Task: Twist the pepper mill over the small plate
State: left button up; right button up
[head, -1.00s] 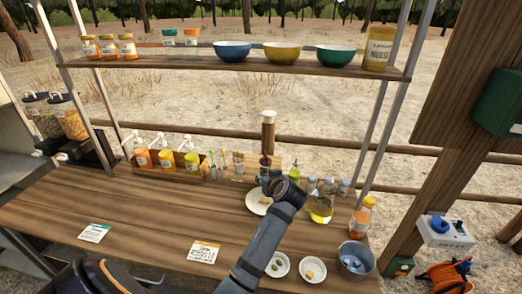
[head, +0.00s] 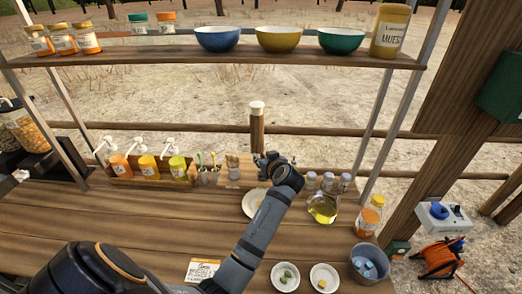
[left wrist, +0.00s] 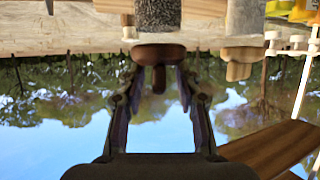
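The pepper mill, with a dark brown cap and knob, shows upside down in the left wrist view (left wrist: 158,52). Its speckled grey body runs out of the top of that picture. My left gripper (left wrist: 158,75) has its two fingers apart, one each side of the knob; I see no clear grip. In the head view my left gripper (head: 272,162) is at the back of the counter and hides the mill. The small white plate (head: 250,205) is just in front, partly covered by my arm. My right gripper is not in view.
A second mill with a pale wooden top (left wrist: 243,55) stands beside the pepper mill. An oil bottle (head: 322,208) and capped jars are close on the right. Pump bottles (head: 147,165) stand left. A shelf (head: 220,55) with bowls spans above. Two small dishes (head: 285,277) lie in front.

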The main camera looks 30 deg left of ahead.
pick_arm(q)
jog(key=shift+w+a+f, duration=0.25)
jog(key=shift+w, duration=0.05)
jog(key=shift+s+d+r, duration=0.4)
jog(key=shift+c, duration=0.4)
jog(key=shift+s+d+r, duration=0.1)
jog(key=shift+d, duration=0.05)
jog(key=shift+c, duration=2.5)
grip_shut()
jog(key=shift+a, duration=0.2)
jog(key=shift+t, duration=0.3)
jog(key=m+t+h+p, duration=0.2)
jog(key=m+h+p, duration=0.1)
jog(key=m, duration=0.1)
jog(key=shift+a+t, duration=0.1)
jog(key=shift+t, duration=0.3)
jog(key=shift+m+t+h+p, duration=0.5)
jog(key=shift+m+h+p, duration=0.25)
jog(key=shift+m+h, duration=0.4)
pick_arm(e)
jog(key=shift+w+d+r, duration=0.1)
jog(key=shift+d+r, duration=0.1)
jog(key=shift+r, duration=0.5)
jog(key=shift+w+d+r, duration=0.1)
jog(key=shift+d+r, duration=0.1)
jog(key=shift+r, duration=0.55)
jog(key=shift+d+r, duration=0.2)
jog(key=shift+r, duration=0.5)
pick_arm(q)
jog(key=shift+h, duration=0.25)
